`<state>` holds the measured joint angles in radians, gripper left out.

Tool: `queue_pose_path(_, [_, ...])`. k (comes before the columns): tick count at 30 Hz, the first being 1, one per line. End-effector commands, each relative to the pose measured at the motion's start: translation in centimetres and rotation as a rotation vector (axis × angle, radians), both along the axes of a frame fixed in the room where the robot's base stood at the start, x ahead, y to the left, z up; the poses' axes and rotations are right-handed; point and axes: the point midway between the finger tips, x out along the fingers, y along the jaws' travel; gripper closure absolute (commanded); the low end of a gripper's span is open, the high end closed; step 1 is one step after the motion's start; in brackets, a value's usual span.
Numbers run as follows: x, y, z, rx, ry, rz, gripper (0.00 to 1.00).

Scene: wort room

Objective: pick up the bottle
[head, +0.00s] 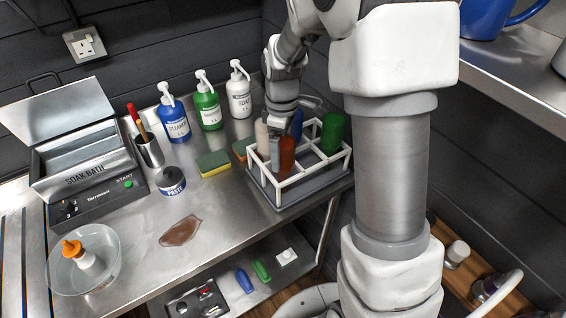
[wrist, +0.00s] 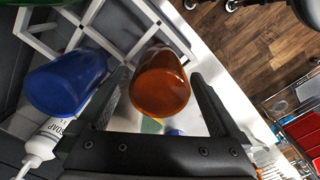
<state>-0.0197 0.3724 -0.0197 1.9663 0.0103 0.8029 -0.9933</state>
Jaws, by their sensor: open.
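A brown-orange bottle (head: 287,156) stands in a white wire rack (head: 290,203) on the metal bench. It also shows large in the wrist view (wrist: 161,84). My open gripper (wrist: 160,90) has one dark finger on each side of the brown bottle there, with visible gaps. In the head view, my gripper is above the rack, and its fingertips are partly hidden. A blue bottle (wrist: 66,84) is just left of the left finger in the wrist view. A white bottle (head: 262,138) and a green bottle (head: 332,132) also stand in the rack.
Blue, green and white pump bottles (head: 239,92) stand behind, left of the rack. Sponges (head: 213,163) and a paste jar (head: 170,181) lie left. A soak bath (head: 85,160) and a basin (head: 108,262) with an orange-capped bottle (head: 82,256) are farther left. A brown spill (head: 180,231) marks the bench.

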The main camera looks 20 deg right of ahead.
Motion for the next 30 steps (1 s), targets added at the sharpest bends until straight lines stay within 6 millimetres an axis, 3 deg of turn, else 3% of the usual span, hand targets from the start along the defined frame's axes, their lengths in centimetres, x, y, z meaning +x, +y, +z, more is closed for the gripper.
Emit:
queue_pose_path(6, [0.0, 0.1, -2.6, 0.0, 0.001, 0.0, 0.0])
queue_pose_path(14, [0.1, 0.1, -2.8, -0.001, -0.001, 0.0, 0.0])
queue_pose_path(30, [0.1, 0.0, -2.8, 0.0, 0.0, 0.001, 0.97])
